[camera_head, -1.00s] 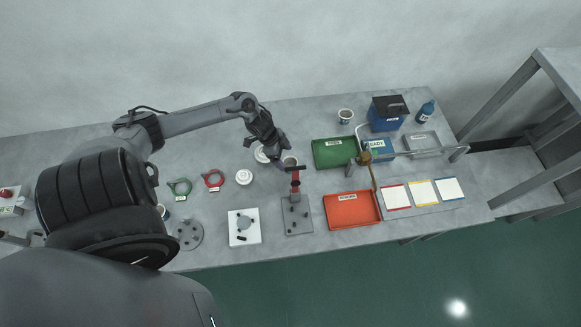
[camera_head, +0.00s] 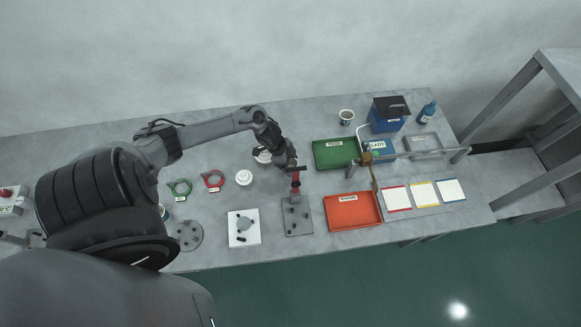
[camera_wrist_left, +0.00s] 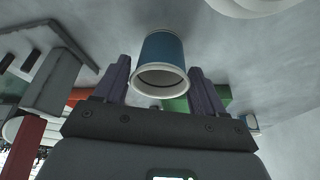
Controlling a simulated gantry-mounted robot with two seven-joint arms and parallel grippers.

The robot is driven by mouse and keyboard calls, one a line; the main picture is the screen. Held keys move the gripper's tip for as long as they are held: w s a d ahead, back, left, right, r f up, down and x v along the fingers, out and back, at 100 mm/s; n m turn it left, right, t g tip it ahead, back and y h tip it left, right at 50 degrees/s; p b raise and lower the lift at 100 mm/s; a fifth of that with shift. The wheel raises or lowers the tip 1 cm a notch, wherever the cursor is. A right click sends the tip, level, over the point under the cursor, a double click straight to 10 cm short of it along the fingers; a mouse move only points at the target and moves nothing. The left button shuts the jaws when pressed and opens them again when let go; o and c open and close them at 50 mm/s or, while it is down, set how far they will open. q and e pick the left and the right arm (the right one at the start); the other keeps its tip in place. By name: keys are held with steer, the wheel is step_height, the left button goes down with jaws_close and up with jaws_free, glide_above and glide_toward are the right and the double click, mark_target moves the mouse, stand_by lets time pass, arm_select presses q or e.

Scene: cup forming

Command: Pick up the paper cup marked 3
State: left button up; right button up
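A paper cup (camera_wrist_left: 163,52) with a blue side and white rim shows in the left wrist view, between the two purple-grey fingers of my left gripper (camera_wrist_left: 160,78). Clear gaps show on both sides of the cup, so the fingers are open and not touching it. No number is readable on it. In the head view my left gripper (camera_head: 287,161) is low over the table behind the red-handled press and covers the cup there. My right gripper is not in view.
The red-handled press (camera_head: 296,187) stands close in front of my left gripper. A green tray (camera_head: 328,155) and a red tray (camera_head: 352,211) lie to the right. White round pieces (camera_head: 244,177) lie to the left. Another cup (camera_head: 346,117) stands at the back.

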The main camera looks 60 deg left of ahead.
arm_select(q)
steer(key=c, duration=0.7)
steer(key=shift+o, duration=0.2)
steer(key=shift+r, duration=0.15)
